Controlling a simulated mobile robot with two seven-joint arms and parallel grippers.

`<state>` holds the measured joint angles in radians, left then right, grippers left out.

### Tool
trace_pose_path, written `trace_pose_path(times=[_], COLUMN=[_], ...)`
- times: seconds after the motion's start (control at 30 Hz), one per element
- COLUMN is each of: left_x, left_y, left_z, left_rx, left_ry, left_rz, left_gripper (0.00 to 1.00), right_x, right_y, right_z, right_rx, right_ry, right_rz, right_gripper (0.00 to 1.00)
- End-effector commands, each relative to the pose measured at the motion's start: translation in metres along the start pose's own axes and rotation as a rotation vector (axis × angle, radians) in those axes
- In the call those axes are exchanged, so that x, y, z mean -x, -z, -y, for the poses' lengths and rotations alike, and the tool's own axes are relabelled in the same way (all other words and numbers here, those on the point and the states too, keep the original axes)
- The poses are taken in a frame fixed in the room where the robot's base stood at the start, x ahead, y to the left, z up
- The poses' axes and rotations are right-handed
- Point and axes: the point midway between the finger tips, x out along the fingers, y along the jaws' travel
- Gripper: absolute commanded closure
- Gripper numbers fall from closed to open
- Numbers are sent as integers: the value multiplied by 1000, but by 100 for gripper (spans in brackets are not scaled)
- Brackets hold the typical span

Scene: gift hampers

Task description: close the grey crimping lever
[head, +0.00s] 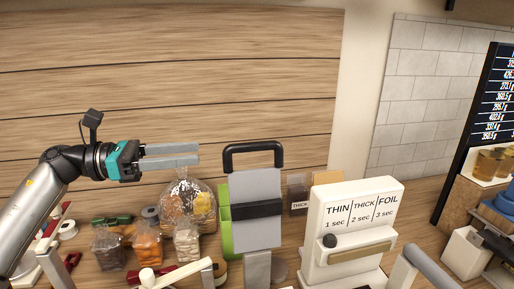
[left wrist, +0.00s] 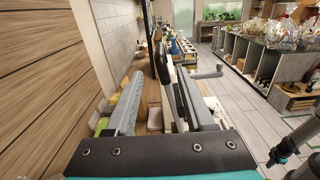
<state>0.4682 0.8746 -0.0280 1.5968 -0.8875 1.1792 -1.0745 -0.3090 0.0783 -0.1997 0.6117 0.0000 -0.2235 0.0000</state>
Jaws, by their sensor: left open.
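A grey upright plate with a black U-shaped handle, which looks like the grey crimping lever (head: 262,187), stands raised on a green-sided device (head: 226,232) in the head view. A black band crosses it. My left gripper (head: 199,154) is level, to the left of the handle and apart from it, its fingers pointing right. It is open and empty. In the left wrist view the fingers (left wrist: 160,95) show with a dark upright edge between them in the distance. Part of my right gripper (left wrist: 280,152) shows at the right of that view; its fingers are unclear.
A white sealer (head: 350,225) marked THIN, THICK and FOIL stands right of the device. A large clear wrapped bag (head: 186,203) and several small bags (head: 147,245) stand below my left gripper. Ribbon rolls and red-handled tools crowd the left. A dark price board (head: 478,125) stands far right.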

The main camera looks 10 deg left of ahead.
Motion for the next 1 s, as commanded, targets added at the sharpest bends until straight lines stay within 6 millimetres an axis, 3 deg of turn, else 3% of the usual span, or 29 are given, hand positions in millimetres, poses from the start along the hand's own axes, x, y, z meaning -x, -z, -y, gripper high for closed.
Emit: trace_pose_path(times=[0.53,0.73,1.0], left_x=[-112,-132,-136], left_y=[-5,-2,-1], left_z=[1,0,0], left_rx=[1,2,0], left_ry=[3,1,0], left_rz=[5,3,2], left_gripper=[47,47,47], right_x=[43,48,48], right_y=[19,19,16], right_z=[-2,-3,-2], right_rx=[0,0,1], right_ry=[-3,-3,-3], right_rz=[-29,-28,-23], right_gripper=[100,100,100])
